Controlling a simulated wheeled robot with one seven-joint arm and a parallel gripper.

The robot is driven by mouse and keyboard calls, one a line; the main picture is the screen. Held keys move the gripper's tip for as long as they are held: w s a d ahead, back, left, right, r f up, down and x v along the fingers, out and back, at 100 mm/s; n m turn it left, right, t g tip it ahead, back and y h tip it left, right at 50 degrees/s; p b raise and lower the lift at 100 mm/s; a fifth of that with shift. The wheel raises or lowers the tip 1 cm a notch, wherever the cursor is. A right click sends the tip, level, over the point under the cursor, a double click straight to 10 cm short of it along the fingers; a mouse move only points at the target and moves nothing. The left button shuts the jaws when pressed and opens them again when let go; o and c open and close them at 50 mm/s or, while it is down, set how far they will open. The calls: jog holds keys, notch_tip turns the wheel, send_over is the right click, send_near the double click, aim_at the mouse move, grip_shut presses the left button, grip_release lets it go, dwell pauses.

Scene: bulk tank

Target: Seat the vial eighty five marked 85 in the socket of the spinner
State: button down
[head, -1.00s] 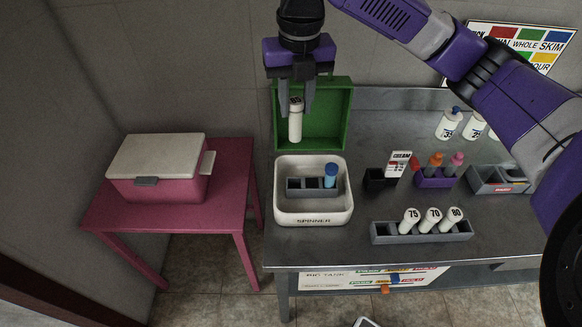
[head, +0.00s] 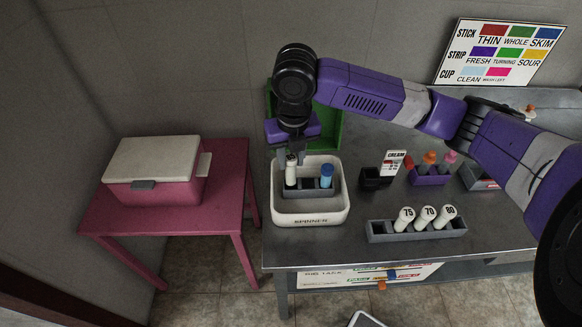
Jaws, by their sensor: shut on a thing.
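The white vial (head: 291,171) with a dark-marked top is upright in my gripper (head: 292,155), at the left end of the grey socket block inside the spinner (head: 310,219). Its mark is too small to read. My gripper is shut on the vial's upper part. The vial's lower end appears to be in or just over the left socket; I cannot tell how deep it sits. A blue-capped vial (head: 326,176) stands in the right socket of the same block.
A grey rack (head: 416,234) holds vials marked 75, 70 and 80 at the front. A black cream holder (head: 376,181) and a purple rack (head: 431,177) stand right of the spinner. A green box (head: 328,127) is behind. A pink table (head: 152,222) with a cooler (head: 155,172) is left.

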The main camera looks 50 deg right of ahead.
aim_at(291, 170)
jog(key=shift+f, duration=2.05)
jog(key=shift+f, duration=0.15)
jog(key=c, duration=1.1)
grip_release()
